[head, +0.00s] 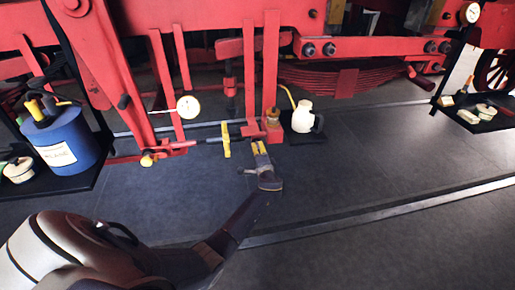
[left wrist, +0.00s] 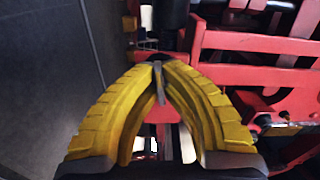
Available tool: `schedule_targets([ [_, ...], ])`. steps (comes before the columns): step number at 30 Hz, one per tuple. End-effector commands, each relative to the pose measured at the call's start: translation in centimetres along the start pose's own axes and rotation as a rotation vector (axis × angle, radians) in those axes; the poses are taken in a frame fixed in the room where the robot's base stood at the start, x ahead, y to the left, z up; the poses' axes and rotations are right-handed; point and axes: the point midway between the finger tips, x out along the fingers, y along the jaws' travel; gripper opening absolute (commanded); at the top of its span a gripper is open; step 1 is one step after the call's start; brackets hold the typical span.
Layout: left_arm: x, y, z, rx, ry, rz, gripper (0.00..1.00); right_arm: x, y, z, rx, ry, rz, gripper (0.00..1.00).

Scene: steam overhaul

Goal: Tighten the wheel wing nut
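My left gripper (head: 258,147) has yellow fingers and points at the foot of a red upright bracket (head: 270,75). In the left wrist view its yellow fingers (left wrist: 157,68) arch together and their tips meet. A narrow grey piece (left wrist: 159,88) shows at the tips; I cannot tell whether it is held or part of the gripper. No wing nut can be made out for certain. A yellow crossbar (head: 226,139) sits on a thin horizontal rod left of the gripper, apart from it. A small brass-coloured fitting (head: 272,115) is on the bracket's foot. My right gripper is not in view.
A white jug (head: 303,119) with a yellow spout stands right of the bracket. A blue drum (head: 62,143) stands on a dark tray at the left. A white dial (head: 188,107) hangs by the red frame. Small items lie on a tray (head: 466,118) at right.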

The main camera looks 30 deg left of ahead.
Motion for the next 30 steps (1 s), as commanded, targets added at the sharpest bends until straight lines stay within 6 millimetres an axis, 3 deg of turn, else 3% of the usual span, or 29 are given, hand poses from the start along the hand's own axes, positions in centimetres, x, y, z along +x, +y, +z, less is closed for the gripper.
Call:
schedule_targets([
  [30, 0.02, -0.05, -0.02, 0.962, 0.000, -0.001, 0.00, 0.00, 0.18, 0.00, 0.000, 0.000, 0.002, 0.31],
])
